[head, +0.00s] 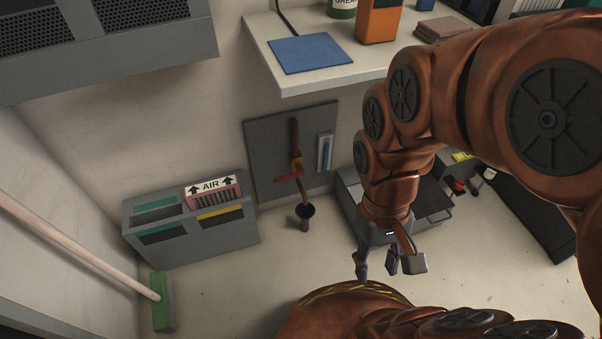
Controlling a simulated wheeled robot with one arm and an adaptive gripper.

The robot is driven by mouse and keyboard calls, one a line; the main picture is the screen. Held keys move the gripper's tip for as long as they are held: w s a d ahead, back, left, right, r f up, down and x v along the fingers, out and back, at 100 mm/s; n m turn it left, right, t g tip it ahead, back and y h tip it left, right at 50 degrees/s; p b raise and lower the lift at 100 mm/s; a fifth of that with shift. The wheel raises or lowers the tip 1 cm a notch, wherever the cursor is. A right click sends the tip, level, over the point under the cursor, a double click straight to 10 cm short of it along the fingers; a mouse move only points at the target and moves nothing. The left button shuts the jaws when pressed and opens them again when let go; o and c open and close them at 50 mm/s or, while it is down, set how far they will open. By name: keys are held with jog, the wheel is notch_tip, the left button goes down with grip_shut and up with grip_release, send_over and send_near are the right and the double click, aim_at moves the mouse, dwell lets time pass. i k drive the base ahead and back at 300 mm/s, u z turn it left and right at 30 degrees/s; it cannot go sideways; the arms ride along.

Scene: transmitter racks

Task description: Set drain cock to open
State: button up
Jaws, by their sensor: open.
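The drain cock (296,164) is a brass valve on a copper pipe, mounted on a grey wall panel (262,140). Its red lever (287,178) points roughly sideways, across the pipe's run. Below the valve, the pipe slants down to a black funnel-like cup (305,210) near the floor. My gripper (377,269) hangs fingers-down to the right of and lower in the picture than the cock. It is open, with nothing seen between its fingers, and clear of the lever.
A white worktop (350,70) juts out above the panel. A grey bin unit (190,246) with an AIR-labelled item (213,192) stands left. A green broom (162,302) is further left. Floor before the panel looks clear.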

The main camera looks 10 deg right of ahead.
aim_at(289, 176)
jog(key=z, duration=1.25)
jog(key=k, duration=1)
jog(key=u, duration=1.7)
jog(key=i, duration=0.5)
jog(key=z, duration=0.05)
